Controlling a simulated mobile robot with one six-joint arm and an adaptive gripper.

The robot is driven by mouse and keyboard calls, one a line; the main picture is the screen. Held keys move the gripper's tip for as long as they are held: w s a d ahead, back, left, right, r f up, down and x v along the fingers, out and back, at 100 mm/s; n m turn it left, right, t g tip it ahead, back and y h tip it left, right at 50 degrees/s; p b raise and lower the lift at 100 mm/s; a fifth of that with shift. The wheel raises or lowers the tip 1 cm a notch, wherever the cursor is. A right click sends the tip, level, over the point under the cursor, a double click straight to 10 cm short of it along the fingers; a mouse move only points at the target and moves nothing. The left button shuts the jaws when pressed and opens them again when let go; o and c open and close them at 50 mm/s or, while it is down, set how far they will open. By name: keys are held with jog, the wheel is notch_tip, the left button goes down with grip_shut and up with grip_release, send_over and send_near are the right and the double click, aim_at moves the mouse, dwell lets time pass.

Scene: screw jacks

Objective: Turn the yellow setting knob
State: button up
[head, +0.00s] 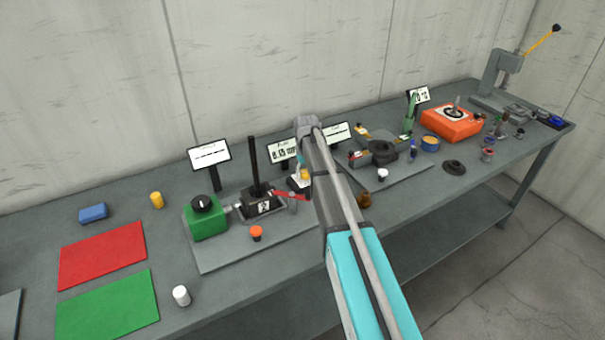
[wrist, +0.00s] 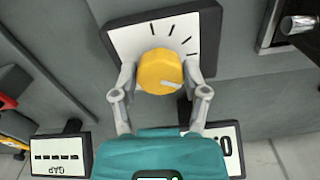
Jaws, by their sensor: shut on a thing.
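The yellow setting knob (wrist: 160,71) sits in front of a white dial plate with black tick marks (wrist: 180,34) in the wrist view. A pale pointer mark on the knob points to the right in that view. My gripper (wrist: 158,80) is shut on the knob, one finger at each side. In the head view, a small part of the yellow knob (head: 304,175) shows beside my arm, which hides most of the area around it. The fingertips are hard to make out there.
A green box with a black knob (head: 207,218) and a black post (head: 254,168) stand left of my arm. An orange-red button (head: 256,233) is in front. Display signs (head: 209,156) stand behind. Red (head: 103,254) and green mats lie at left.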

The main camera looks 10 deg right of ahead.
jog(key=shift+s+a, duration=0.1)
jog(key=shift+s, duration=0.05)
jog(key=shift+m, duration=2.5)
jog(key=o, duration=1.1)
jog(key=shift+o, duration=0.2)
jog(key=shift+r, duration=0.1)
